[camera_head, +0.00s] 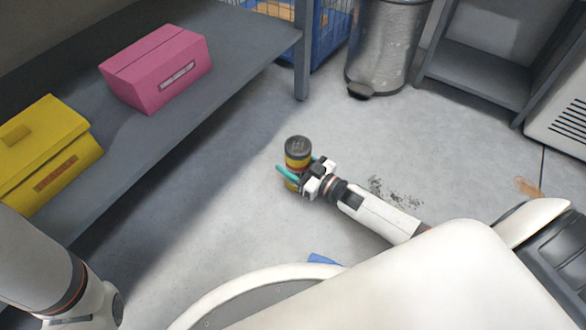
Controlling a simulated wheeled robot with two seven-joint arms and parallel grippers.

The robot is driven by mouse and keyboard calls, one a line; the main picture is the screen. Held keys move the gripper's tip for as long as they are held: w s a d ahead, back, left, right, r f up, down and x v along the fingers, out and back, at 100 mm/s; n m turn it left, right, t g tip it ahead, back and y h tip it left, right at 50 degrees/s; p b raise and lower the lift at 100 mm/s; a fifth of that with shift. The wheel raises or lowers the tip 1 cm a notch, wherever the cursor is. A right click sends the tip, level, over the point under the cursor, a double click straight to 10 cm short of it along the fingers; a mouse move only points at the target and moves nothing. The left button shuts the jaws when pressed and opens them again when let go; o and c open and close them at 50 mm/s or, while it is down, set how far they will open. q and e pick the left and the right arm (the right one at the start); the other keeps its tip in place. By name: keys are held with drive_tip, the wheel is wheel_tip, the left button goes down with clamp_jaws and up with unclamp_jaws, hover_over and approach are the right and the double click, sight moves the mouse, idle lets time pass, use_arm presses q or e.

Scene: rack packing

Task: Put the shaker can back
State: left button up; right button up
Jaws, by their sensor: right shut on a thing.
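The shaker can (297,148) is a small cylinder with a dark grey lid and a yellow and red body. My right gripper (291,174) is shut around its body, with teal fingers on either side. The can looks upright, seen from above over the grey floor; I cannot tell whether it touches the floor. The fingers hide part of its lower body. My left arm shows at the lower left, but its gripper is out of the picture.
A grey shelf (190,105) at the left holds a pink box (150,75) and a yellow box (45,150). A metal bin (385,45), a blue crate (333,30) and a grey rack (480,75) stand at the back. A small blue thing (322,259) lies near my base.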

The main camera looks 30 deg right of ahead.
drive_tip(key=shift+f, duration=0.1)
drive_tip(key=shift+f, duration=0.2)
drive_tip(key=o, duration=1.3)
drive_tip(key=shift+f, duration=0.1)
